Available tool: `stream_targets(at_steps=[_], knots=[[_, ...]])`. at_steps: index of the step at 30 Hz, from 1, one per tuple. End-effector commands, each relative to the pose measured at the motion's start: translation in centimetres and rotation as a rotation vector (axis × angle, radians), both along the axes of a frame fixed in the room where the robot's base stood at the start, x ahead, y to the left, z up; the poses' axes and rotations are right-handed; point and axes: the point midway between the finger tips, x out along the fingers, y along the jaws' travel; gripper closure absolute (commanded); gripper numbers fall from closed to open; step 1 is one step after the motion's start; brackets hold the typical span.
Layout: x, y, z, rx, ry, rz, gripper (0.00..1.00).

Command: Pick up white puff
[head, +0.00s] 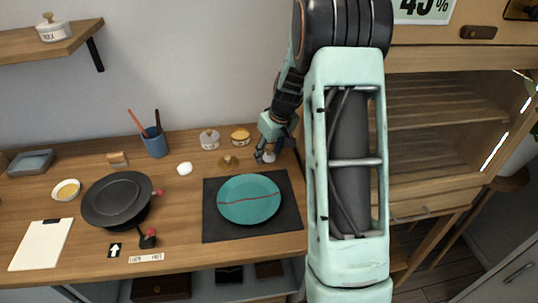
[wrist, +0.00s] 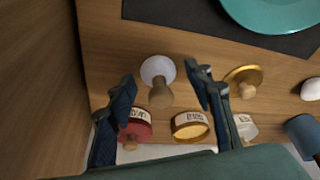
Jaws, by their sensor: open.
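The white puff, a round white pad (wrist: 152,66) with a wooden knob (wrist: 160,95), stands on the wooden worktop in the wrist view. It lies between the two open fingers of my gripper (wrist: 161,79), and I see no finger closed on it. In the head view my gripper (head: 265,153) is low over the worktop, just beyond the dark mat's back right corner. There the white puff (head: 269,158) is partly hidden by the fingers.
A gold puff (wrist: 243,75) with a similar knob is close beside my gripper. Labelled jars, one red (wrist: 135,131) and one gold-rimmed (wrist: 190,126), stand close too. A cracked teal plate (head: 250,199) lies on the dark mat (head: 219,234). A white rounded lump (head: 184,168) sits farther left.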

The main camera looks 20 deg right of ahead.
Motion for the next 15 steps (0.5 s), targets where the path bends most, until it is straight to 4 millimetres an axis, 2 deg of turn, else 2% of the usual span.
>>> stream_targets(at_steps=[3, 12, 15], knots=[[-0.01, -0.01, 0.03, 0.0, 0.0, 0.0, 0.55], [-0.01, -0.01, 0.05, 0.0, 0.0, 0.0, 0.86], [-0.01, -0.01, 0.05, 0.0, 0.0, 0.0, 0.86]])
